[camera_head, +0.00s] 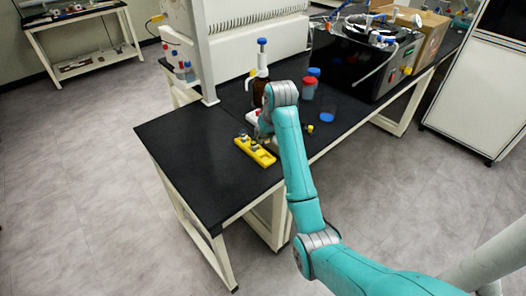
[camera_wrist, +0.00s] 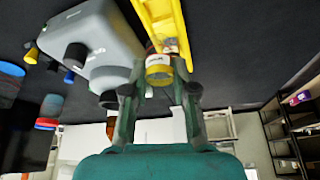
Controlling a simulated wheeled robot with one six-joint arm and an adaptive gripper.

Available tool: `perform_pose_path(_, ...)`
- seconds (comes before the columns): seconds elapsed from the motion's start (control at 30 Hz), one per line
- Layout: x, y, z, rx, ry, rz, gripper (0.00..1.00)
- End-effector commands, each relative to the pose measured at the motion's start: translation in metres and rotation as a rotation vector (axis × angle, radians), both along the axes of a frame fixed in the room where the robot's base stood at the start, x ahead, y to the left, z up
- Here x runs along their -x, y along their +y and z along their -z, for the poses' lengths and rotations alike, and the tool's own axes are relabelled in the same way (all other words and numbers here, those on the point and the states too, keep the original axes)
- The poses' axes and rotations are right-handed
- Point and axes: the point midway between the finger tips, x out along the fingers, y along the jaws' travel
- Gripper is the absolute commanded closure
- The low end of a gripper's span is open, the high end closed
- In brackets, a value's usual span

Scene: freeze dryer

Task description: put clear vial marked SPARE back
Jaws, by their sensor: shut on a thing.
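My gripper (camera_wrist: 158,92) is shut on a small vial (camera_wrist: 158,70) with a yellow band and a pale label; the writing is too small to read. The vial sits between the fingertips, close to the end of the yellow rack (camera_wrist: 165,22) in the wrist view. I cannot tell whether they touch. In the head view the yellow rack (camera_head: 265,159) lies near the front of the black bench, with small vials (camera_head: 254,147) in it. My gripper (camera_head: 263,131) is just behind the rack there, partly hidden by my arm.
A grey device (camera_wrist: 105,35) stands beside the rack. Behind are a brown bottle (camera_head: 259,88), a red-lidded jar (camera_head: 308,92) and a blue item (camera_head: 327,116). A small yellow item (camera_head: 310,129) lies right of my arm. The bench's left part (camera_head: 185,150) is clear.

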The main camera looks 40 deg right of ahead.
Motion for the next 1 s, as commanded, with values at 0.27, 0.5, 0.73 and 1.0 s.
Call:
perform_pose_path(0.27,0.000,0.000,0.029,0.000,0.000,0.000,1.00)
perform_pose_path(0.5,0.000,0.000,0.056,0.000,0.002,0.000,1.00)
perform_pose_path(0.73,0.000,0.000,0.064,0.001,-0.001,-0.001,1.00)
perform_pose_path(1.0,0.000,0.000,0.066,0.001,-0.001,-0.001,0.61)
